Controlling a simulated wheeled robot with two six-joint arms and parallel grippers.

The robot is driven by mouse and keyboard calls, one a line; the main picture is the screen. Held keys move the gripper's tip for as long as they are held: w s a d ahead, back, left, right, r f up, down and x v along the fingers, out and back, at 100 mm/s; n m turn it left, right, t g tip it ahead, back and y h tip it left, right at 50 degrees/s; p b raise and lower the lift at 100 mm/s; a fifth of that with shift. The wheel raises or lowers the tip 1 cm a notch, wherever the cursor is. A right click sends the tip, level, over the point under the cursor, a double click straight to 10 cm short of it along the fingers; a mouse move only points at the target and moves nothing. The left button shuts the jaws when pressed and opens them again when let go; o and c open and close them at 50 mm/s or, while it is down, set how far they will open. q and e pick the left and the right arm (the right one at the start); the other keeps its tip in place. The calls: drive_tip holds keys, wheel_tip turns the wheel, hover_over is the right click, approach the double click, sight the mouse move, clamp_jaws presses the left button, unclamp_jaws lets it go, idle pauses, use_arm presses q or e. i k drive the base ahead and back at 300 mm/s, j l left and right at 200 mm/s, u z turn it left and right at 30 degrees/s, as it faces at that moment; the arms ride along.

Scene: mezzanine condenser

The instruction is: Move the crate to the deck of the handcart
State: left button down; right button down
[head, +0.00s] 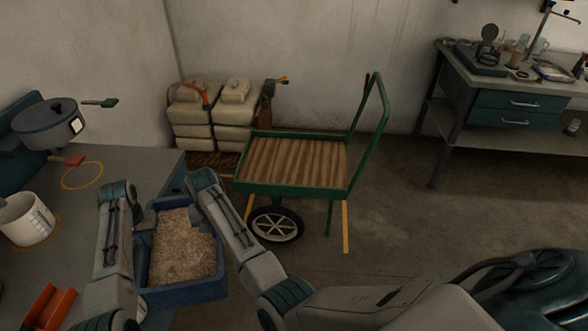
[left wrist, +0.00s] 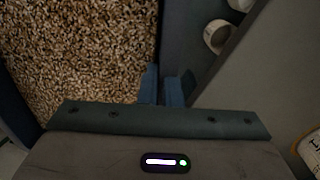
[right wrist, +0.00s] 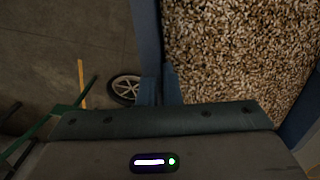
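The blue crate (head: 188,293), filled with tan pellets, sits low in the head view, by the right edge of the grey worktop. My left gripper (head: 137,212) is at its left wall; the left wrist view shows the fingers (left wrist: 163,88) closed about the crate's wall (left wrist: 180,40). My right gripper (head: 205,190) is at the opposite wall; the right wrist view shows its fingers (right wrist: 159,88) closed about that wall (right wrist: 147,30). Whether the crate's bottom touches the worktop is hidden. The green handcart (head: 240,189) stands beyond to the right; its slatted wooden deck (head: 295,160) is empty.
The worktop (head: 100,185) holds a pot (head: 45,124), a white measuring jug (head: 25,220) and an orange object (head: 45,308). Pale canisters (head: 212,110) stand behind the cart by the wall. A workbench (head: 515,85) is at far right. Floor (head: 400,210) right of the cart is clear.

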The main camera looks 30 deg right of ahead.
sight(293, 162)
drive_tip(key=z, duration=1.15)
drive_tip(key=i+j, duration=0.15)
drive_tip(key=i, duration=0.3)
drive_tip(key=i+j, duration=0.15)
drive_tip(key=i, duration=0.3)
drive_tip(key=i+j, duration=0.15)
drive_tip(key=i, duration=0.3)
drive_tip(key=i+j, duration=0.15)
drive_tip(key=i, duration=0.3)
drive_tip(key=i+j, duration=0.15)
drive_tip(key=i, duration=0.3)
